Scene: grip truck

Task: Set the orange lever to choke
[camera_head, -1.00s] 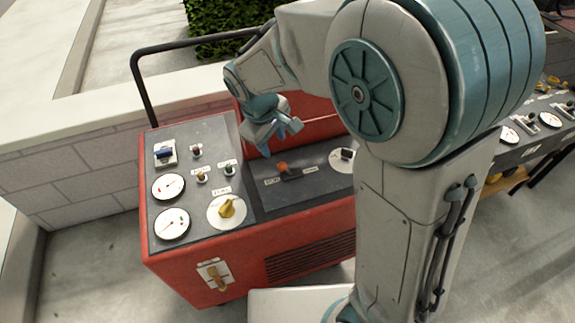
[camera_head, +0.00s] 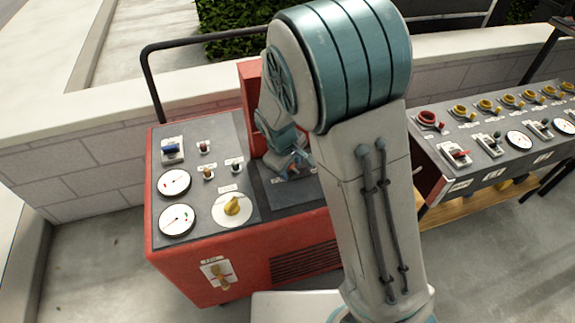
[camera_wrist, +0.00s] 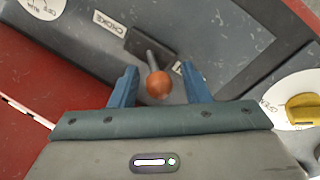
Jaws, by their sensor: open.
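The orange lever (camera_wrist: 159,84) shows in the wrist view as an orange ball on a grey metal stem in a dark slot. A label reading CHOKE (camera_wrist: 111,24) lies to the left of the slot, and another label, partly covered, lies to its right. My gripper (camera_wrist: 160,86) is open, with its blue fingers on either side of the ball and gaps between them and it. In the head view my gripper (camera_head: 292,167) is low over the dark panel of the red machine (camera_head: 195,262), and the lever is mostly hidden there.
A yellow knob (camera_head: 232,205), two gauges and small switches sit on the panel left of my gripper. The wrist view shows a white dial (camera_wrist: 44,6) at upper left. A second console (camera_head: 490,150) stands at right.

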